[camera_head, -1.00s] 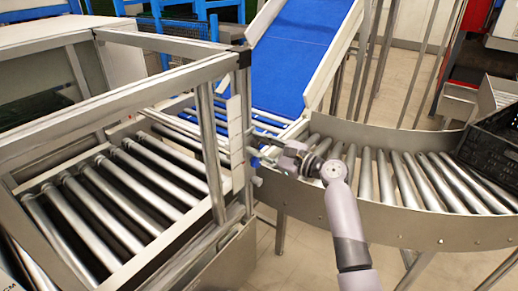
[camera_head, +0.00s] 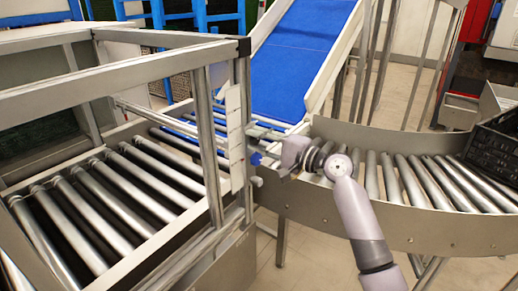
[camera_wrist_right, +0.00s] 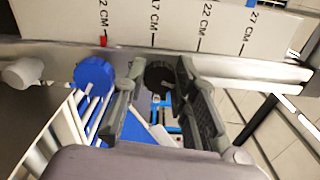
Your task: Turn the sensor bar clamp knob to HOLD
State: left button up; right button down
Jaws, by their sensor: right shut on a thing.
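My right gripper (camera_head: 276,165) is at the side post of the roller frame. In the right wrist view its two fingers (camera_wrist_right: 158,88) are on either side of a round black knob (camera_wrist_right: 158,76), and the gripper is shut on it. A blue lobed knob (camera_wrist_right: 95,79) is just left of the fingers; it also shows small in the head view (camera_head: 255,158). Both knobs sit below a metal rail (camera_wrist_right: 240,67). I cannot read a HOLD mark on either knob. My left gripper is not in view.
A white scale plate (camera_wrist_right: 200,20) with centimetre marks runs above the rail, with a small red marker (camera_wrist_right: 103,40). A blue conveyor belt (camera_head: 300,45) slopes up behind. A curved roller conveyor (camera_head: 400,185) carries a black crate (camera_head: 492,145) at right.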

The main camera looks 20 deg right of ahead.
jog(key=shift+f+n+b, duration=0.1)
jog(key=shift+n+b, duration=0.95)
jog(key=shift+n, duration=0.55)
jog(key=c, duration=1.3)
grip_release()
jog(key=shift+s+d, duration=0.1)
jog(key=shift+d, duration=0.05)
jog(key=v, duration=1.1)
jog(key=shift+s+d, duration=0.2)
jog(key=shift+s, duration=0.1)
